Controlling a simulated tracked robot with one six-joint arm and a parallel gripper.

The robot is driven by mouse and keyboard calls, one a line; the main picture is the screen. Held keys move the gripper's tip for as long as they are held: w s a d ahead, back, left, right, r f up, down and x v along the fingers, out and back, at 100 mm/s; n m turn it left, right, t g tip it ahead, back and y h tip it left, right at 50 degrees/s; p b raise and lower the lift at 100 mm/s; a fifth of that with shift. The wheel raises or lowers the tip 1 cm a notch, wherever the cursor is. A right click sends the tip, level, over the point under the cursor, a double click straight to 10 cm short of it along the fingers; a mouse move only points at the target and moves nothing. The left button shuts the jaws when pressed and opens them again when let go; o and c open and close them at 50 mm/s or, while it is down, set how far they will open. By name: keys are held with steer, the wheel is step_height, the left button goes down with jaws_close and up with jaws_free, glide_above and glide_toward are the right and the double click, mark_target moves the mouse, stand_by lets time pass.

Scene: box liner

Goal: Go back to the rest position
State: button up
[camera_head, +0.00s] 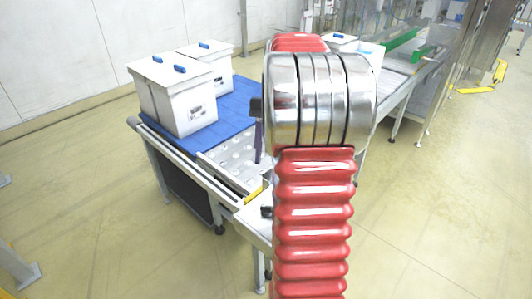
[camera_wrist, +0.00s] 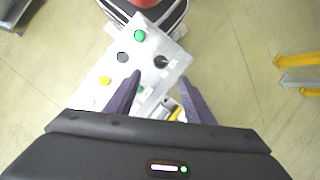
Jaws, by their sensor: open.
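My gripper (camera_wrist: 161,80) shows in the wrist view with its two dark fingers apart and nothing between them. It points down over a light grey control panel (camera_wrist: 95,85) with green, yellow and black buttons or knobs. I cannot tell the height between the fingertips and the panel. In the head view, my red and silver arm stands upright in the middle and hides most of the gripper's area.
In the head view, white boxes with blue handles (camera_head: 178,95) stand on a blue surface (camera_head: 232,106) of the conveyor table at left. A roller conveyor (camera_head: 392,84) runs at the back right. Yellow floor bars (camera_wrist: 298,60) lie at right in the wrist view.

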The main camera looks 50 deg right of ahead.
stand_by(0.3)
steer(key=a+f+n+t+h, duration=0.2)
steer(key=a+f+n+h, duration=0.1)
steer(key=a+f, duration=0.1)
steer(key=s+a+r+n+t, duration=0.1)
steer(key=s+a+n+t, duration=0.1)
steer(key=a, duration=0.6)
steer(key=s+a+r+n+t, duration=0.2)
steer(key=a+n, duration=0.1)
steer(key=a, duration=0.6)
steer(key=s+a+r+n+t, duration=0.1)
steer(key=s+a+n+t, duration=0.1)
steer(key=a, duration=0.7)
steer(key=shift+s+a+r+n+h, duration=0.3)
steer(key=shift+r+n+h, duration=0.1)
steer(key=shift+n, duration=0.4)
